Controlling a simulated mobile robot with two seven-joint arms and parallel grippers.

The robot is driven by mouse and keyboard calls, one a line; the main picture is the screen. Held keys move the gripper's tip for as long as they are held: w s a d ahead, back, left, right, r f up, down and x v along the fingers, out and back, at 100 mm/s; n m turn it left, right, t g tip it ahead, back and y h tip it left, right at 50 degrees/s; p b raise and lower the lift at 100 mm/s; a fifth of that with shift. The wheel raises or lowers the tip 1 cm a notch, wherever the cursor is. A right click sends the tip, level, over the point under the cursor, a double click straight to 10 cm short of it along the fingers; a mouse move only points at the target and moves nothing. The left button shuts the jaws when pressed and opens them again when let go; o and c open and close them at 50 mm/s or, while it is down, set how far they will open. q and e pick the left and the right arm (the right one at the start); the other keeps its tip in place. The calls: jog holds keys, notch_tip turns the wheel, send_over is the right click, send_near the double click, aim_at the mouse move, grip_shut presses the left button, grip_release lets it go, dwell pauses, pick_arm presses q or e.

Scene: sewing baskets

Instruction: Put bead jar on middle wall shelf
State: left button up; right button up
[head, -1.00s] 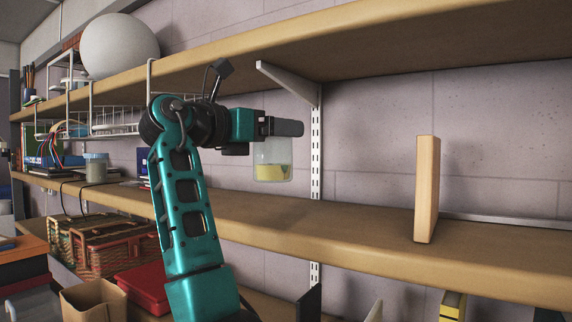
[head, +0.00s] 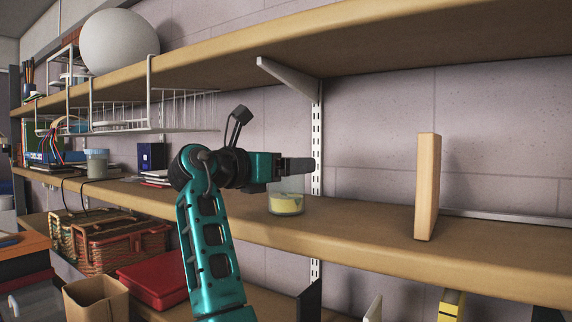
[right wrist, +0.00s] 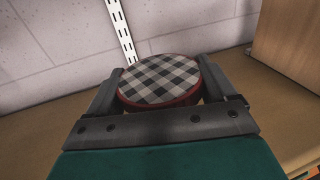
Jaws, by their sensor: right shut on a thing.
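The bead jar (head: 286,204) is a clear jar with yellow contents in its lower part. In the right wrist view its lid (right wrist: 160,80) is black-and-white checkered with a red rim. My right gripper (head: 298,166) is shut on the jar near its top, with one finger on each side of the lid. The jar hangs upright at the middle wall shelf (head: 345,232), its base at or just above the board; I cannot tell whether it touches. My left gripper is not in view.
A wooden upright panel (head: 427,188) stands on the middle shelf to the right, with clear board between. The upper shelf (head: 400,45) and its bracket (head: 287,77) are overhead. Books (head: 158,177) and another jar (head: 96,163) stand to the left.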

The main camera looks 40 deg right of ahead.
jog(key=shift+f, duration=0.15)
jog(key=o, duration=1)
jog(key=shift+a, duration=0.2)
jog(key=a, duration=1.1)
jog(key=shift+s+a+r+b, duration=0.25)
jog(key=shift+s+a+b, duration=0.05)
jog(key=shift+b, duration=0.1)
jog(key=shift+a, duration=0.1)
